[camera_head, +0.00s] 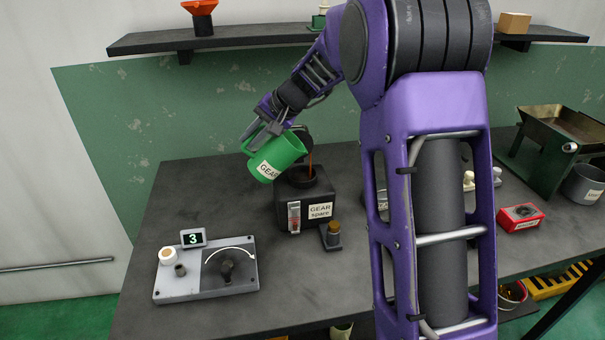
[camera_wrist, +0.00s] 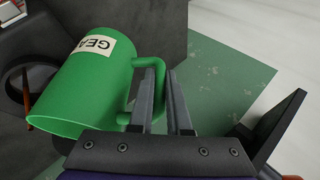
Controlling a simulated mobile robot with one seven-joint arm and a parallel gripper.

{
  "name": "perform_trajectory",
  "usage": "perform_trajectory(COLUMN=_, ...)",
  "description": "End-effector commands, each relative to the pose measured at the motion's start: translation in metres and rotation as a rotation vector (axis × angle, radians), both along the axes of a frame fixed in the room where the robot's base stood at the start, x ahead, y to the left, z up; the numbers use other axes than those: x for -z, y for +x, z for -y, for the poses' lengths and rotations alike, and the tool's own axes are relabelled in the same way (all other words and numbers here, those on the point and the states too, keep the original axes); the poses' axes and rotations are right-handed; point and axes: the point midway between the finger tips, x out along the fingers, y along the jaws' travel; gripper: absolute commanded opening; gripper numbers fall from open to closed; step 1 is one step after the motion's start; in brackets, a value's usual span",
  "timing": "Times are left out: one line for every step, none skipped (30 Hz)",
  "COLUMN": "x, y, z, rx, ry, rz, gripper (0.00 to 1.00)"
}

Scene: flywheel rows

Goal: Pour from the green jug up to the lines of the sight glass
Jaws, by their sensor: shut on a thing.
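The green jug (camera_head: 275,156) with a "GEAR" label is tilted to the right above the dark gearbox (camera_head: 290,205) on the bench. A thin brown stream (camera_head: 310,160) runs down from its lip towards the round opening (camera_head: 305,178) on top of the gearbox. The sight glass (camera_head: 294,216) is on the gearbox front, with red in its lower part; its lines are too small to read. My gripper (camera_head: 262,133) is shut on the jug's handle. In the wrist view the fingers (camera_wrist: 166,105) close on the handle of the jug (camera_wrist: 85,80). The jug's inside is hidden.
A grey panel (camera_head: 205,270) with a display reading 3 (camera_head: 193,238) lies at front left. A red box (camera_head: 520,216) is at right. A shelf (camera_head: 240,38) runs above. The bench's left back is clear.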

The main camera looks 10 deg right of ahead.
Motion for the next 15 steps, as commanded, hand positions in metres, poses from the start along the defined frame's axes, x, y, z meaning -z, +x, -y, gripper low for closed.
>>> perform_trajectory(x=-0.0009, y=0.0003, z=0.0008, rx=0.001, ry=0.008, rz=0.002, gripper=0.0)
perform_trajectory(x=-0.001, y=0.0004, z=0.0009, rx=0.0, ry=0.012, rz=0.002, gripper=0.0)
perform_trajectory(x=-0.001, y=0.0003, z=0.0011, rx=0.0, ry=0.018, rz=0.003, gripper=0.0)
perform_trajectory(x=-0.0008, y=0.0002, z=0.0011, rx=0.001, ry=0.023, rz=0.003, gripper=0.0)
perform_trajectory(x=-0.0007, y=0.0001, z=0.0011, rx=0.0, ry=0.026, rz=0.002, gripper=0.0)
perform_trajectory(x=-0.0007, y=0.0001, z=0.0011, rx=0.0, ry=0.031, rz=0.002, gripper=0.0)
perform_trajectory(x=-0.0008, y=0.0001, z=0.0012, rx=0.0, ry=0.035, rz=0.003, gripper=0.0)
perform_trajectory(x=-0.0007, y=0.0001, z=0.0013, rx=0.0, ry=0.037, rz=0.003, gripper=0.0)
perform_trajectory(x=-0.0006, y=0.0001, z=0.0016, rx=0.0, ry=0.042, rz=0.003, gripper=0.0)
perform_trajectory(x=-0.0005, y=0.0001, z=0.0017, rx=0.0, ry=0.045, rz=0.003, gripper=0.0)
perform_trajectory(x=-0.0005, y=0.0001, z=0.002, rx=0.0, ry=0.047, rz=0.003, gripper=0.0)
perform_trajectory(x=-0.0005, y=0.0001, z=0.0022, rx=0.0, ry=0.05, rz=0.004, gripper=0.0)
perform_trajectory(x=-0.0005, y=0.0001, z=0.0023, rx=0.0, ry=0.054, rz=0.003, gripper=0.0)
perform_trajectory(x=-0.0004, y=0.0002, z=0.0024, rx=0.001, ry=0.057, rz=0.004, gripper=0.0)
perform_trajectory(x=-0.0004, y=0.0003, z=0.0026, rx=0.001, ry=0.061, rz=0.003, gripper=0.0)
